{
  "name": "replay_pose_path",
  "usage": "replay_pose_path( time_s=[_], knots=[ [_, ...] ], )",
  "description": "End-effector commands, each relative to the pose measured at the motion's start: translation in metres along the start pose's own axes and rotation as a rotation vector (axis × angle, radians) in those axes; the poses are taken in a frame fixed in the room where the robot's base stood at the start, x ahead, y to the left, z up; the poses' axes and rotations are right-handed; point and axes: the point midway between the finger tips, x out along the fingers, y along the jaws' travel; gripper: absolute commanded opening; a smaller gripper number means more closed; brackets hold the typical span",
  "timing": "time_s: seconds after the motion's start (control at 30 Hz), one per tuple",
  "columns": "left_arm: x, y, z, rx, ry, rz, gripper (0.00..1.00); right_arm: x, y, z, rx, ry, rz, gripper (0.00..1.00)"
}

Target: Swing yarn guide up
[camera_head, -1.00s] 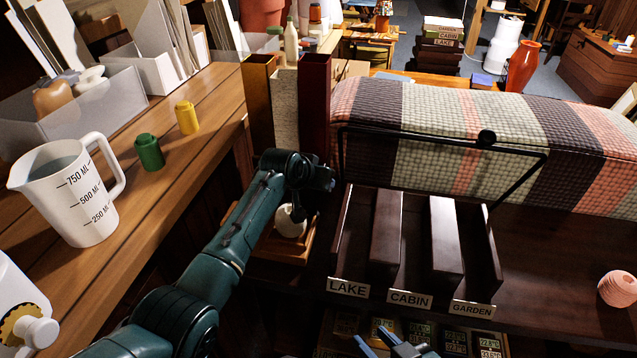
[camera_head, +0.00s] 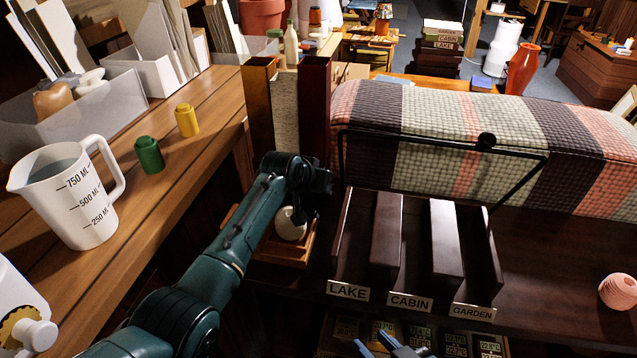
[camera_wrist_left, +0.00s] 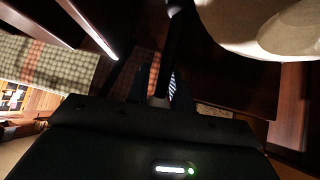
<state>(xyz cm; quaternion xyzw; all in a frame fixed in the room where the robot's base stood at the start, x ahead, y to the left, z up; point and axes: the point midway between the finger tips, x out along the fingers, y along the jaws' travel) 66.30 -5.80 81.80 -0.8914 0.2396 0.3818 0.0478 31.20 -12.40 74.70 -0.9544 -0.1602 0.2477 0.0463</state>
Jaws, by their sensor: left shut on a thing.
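A cream yarn ball (camera_head: 291,223) sits on a small wooden tray (camera_head: 268,250) below my left gripper (camera_head: 322,186). My left arm hides part of both. In the left wrist view the large cream ball (camera_wrist_left: 275,25) fills the top right. A dark rod (camera_wrist_left: 172,50), seemingly the yarn guide, runs down between the fingers of my left gripper (camera_wrist_left: 160,92), which is shut on it. The rod cannot be made out in the head view. Fingertips of my right gripper (camera_head: 375,344) show at the bottom edge, apart and empty.
A dark rack (camera_head: 435,245) labelled LAKE, CABIN and GARDEN stands right of my left gripper. Behind it lies a striped woven roll (camera_head: 430,110) with a black wire bar (camera_head: 440,147). A wooden bench (camera_head: 190,150) with a measuring jug (camera_head: 72,195) is at left.

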Motion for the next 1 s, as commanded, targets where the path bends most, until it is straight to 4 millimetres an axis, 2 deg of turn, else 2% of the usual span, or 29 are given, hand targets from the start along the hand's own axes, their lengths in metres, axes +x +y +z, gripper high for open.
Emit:
replay_pose_path(
  time_s=[0.43, 0.63, 1.0],
  knots=[
    [-0.006, 0.001, 0.001, 0.011, 0.066, -0.004, 0.00, -0.005, -0.001, -0.008, -0.012, -0.002, 0.004, 0.36],
    [-0.015, 0.002, 0.003, 0.037, 0.192, -0.011, 0.00, -0.009, -0.002, -0.011, -0.030, -0.015, 0.010, 0.36],
    [-0.030, 0.005, 0.012, 0.089, 0.456, -0.026, 0.00, -0.004, -0.001, -0.003, -0.032, -0.019, 0.007, 0.36]
  ],
)
